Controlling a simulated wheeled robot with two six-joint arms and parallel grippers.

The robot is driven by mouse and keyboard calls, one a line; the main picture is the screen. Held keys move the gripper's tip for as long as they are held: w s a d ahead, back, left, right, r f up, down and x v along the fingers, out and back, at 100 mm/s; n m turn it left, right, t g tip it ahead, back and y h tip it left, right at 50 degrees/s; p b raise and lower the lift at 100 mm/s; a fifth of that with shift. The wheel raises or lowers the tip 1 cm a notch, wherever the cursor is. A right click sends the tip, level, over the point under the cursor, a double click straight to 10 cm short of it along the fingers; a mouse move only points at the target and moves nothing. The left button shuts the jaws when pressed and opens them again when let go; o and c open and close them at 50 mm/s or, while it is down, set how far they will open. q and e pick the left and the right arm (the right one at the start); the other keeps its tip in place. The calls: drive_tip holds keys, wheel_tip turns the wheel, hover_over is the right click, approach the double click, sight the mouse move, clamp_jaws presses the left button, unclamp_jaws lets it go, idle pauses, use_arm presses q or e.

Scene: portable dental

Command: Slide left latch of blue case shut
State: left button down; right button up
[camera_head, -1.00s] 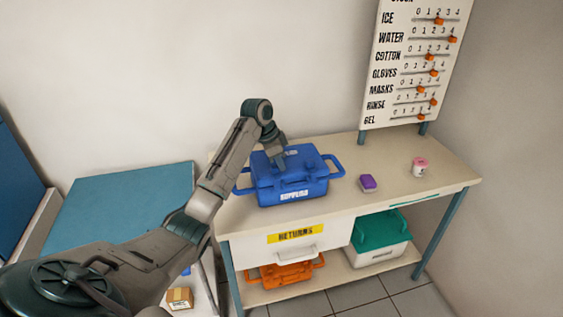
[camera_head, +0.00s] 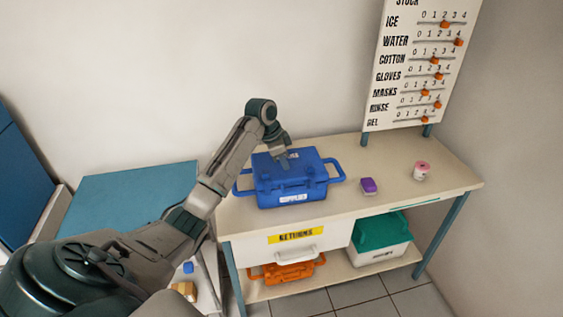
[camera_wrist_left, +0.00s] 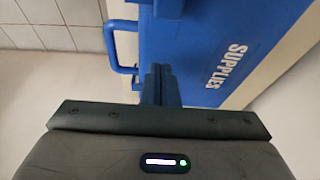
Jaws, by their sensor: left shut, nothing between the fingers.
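The blue case (camera_head: 308,182) with a white SUPPLIES label stands on the cream table; its lid looks down. In the left wrist view the case (camera_wrist_left: 235,25) fills the upper right, with a side handle (camera_wrist_left: 113,45) at the left. A darker blue block (camera_wrist_left: 168,8), perhaps a latch, shows at the top edge. My left gripper (camera_head: 284,163) points down over the case's top, left of its middle. Its fingers (camera_wrist_left: 160,70) are shut and empty, close to the case; I cannot tell whether they touch it. My right gripper is out of view.
A purple block (camera_head: 369,186) and a pink-topped cup (camera_head: 422,170) stand right of the case. A stock board (camera_head: 410,70) rises at the back right. Below are a RETURNS drawer (camera_head: 330,240), an orange case (camera_head: 290,272) and a green-lidded box (camera_head: 380,240). The tabletop's front right is clear.

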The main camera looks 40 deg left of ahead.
sight(274, 176)
use_arm(q)
drive_tip(key=b+v, duration=0.1)
drive_tip(key=v, duration=0.7)
drive_tip(key=shift+s+a+b, duration=0.25)
drive_tip(key=shift+s+b, duration=0.05)
drive_tip(key=shift+b, duration=0.05)
